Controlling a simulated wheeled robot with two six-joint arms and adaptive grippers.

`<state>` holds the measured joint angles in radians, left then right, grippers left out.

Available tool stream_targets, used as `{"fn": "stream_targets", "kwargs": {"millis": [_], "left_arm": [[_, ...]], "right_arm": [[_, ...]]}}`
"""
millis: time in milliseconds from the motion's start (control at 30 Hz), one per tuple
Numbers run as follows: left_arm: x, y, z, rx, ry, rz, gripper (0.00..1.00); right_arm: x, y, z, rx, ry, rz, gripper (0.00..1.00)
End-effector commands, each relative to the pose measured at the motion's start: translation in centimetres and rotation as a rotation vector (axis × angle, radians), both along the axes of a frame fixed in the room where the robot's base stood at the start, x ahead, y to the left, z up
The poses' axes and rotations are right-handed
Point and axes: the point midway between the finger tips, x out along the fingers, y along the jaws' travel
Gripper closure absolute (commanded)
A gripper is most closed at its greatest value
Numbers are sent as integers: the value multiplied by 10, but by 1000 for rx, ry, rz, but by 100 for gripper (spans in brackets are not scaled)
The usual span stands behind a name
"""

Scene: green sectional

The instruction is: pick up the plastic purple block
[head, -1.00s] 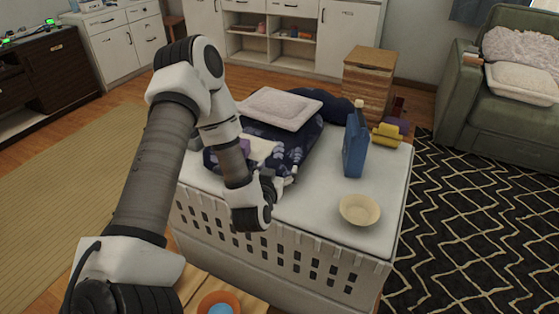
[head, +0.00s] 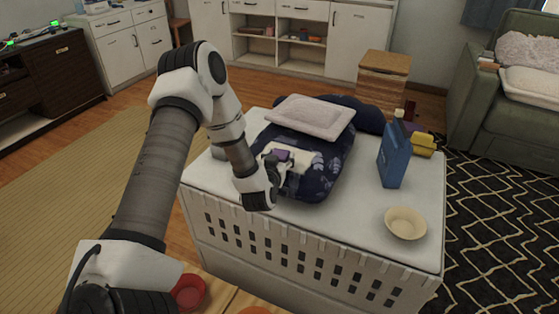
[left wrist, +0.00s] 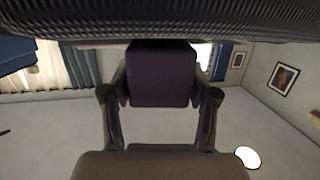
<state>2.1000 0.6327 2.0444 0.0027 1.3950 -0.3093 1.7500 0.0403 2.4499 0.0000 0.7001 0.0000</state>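The purple block (head: 283,154) lies on a pale cloth patch on top of the dark blue leaf-patterned cushion (head: 325,172). My left gripper (head: 284,175) is low over the cushion's near left side, right beside the block. In the left wrist view the block (left wrist: 162,75) looks dark purple and sits centred between my two fingers (left wrist: 161,92), one at each side. The finger pads look very close to its sides; whether they press on it is not clear. My right gripper is not in view.
The white slatted bench (head: 345,215) carries a blue carton (head: 393,155), a cream bowl (head: 405,223), a yellow object (head: 423,144) and a pale pillow (head: 310,116) on the cushion. A red bowl (head: 189,292) is at the lower front. Bench top between cushion and bowl is clear.

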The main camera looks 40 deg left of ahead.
Motion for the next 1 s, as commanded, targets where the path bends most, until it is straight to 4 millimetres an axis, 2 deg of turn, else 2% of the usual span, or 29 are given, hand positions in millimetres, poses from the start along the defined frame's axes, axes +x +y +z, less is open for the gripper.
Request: {"fn": "stream_targets", "kwargs": {"millis": [33,67,100,467,633,767,1000], "left_arm": [[0,0,0,0,0,0,71],[0,0,0,0,0,0,82],[0,0,0,0,0,0,84],[0,0,2,0,1,0,84],[0,0,17,-2,-1,0,84],[0,0,37,-2,-4,2,84],[-5,-51,38,5,3,-8,84]], "right_arm": [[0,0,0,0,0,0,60],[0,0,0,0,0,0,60],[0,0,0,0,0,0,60],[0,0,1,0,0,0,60],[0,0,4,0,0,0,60],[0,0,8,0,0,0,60],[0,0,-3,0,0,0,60]]}}
